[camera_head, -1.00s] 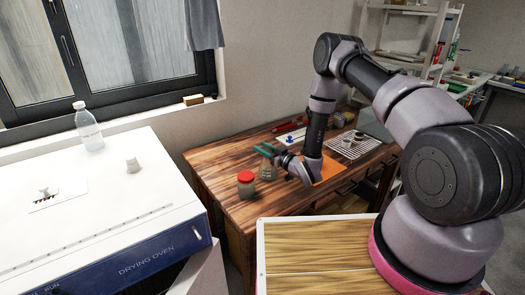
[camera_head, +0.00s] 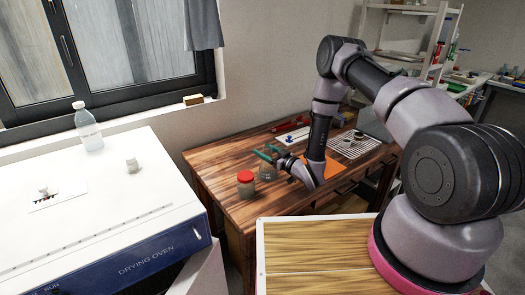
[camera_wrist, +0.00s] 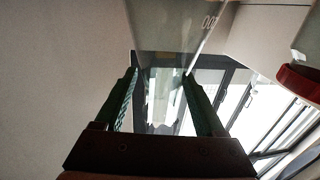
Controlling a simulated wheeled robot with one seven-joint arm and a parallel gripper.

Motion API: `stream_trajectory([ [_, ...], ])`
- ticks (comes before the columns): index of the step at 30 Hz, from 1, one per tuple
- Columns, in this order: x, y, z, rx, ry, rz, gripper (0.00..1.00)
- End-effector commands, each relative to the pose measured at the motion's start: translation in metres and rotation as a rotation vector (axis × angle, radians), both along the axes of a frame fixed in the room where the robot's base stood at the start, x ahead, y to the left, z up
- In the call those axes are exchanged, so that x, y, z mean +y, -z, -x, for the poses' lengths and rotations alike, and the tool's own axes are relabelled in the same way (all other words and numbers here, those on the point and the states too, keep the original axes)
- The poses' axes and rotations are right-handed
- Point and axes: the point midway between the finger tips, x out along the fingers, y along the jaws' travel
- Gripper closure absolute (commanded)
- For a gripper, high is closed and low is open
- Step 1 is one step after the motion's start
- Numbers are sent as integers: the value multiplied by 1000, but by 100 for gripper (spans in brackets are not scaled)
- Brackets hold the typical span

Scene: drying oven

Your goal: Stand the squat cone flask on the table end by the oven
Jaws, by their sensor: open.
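The squat cone flask (camera_head: 266,173) is clear glass and stands upright on the near-left end of the wooden table (camera_head: 222,203), the end by the drying oven (camera_head: 140,255). My gripper (camera_head: 264,153) has green fingers and is at the flask's upper part. In the wrist view, the open fingers of my gripper (camera_wrist: 160,74) lie on either side of clear glass, the flask (camera_wrist: 175,30), which bears a white number. Whether the fingers touch the glass cannot be told. The flask's neck is partly hidden by the fingers in the head view.
A red-lidded jar (camera_head: 246,184) stands just left of the flask; its lid (camera_wrist: 300,80) shows at right in the wrist view. A bottle (camera_head: 88,127) stands on the oven.

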Motion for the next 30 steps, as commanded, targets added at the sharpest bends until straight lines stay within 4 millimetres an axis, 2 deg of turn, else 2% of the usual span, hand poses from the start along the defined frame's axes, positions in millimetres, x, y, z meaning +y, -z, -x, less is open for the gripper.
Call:
stream_trajectory([
  [9, -48, 1, 50, 3, 5, -1, 28],
  [15, -66, 1, 72, 2, 1, -1, 28],
  [18, -70, 0, 77, 1, 1, -1, 28],
  [23, -72, -1, 78, -1, -1, 1, 28],
  [25, -73, -5, 73, 3, 4, 9, 28],
  [28, -81, -19, 53, 24, 27, 46, 28],
  [30, -90, -36, 33, 52, 58, 88, 28],
])
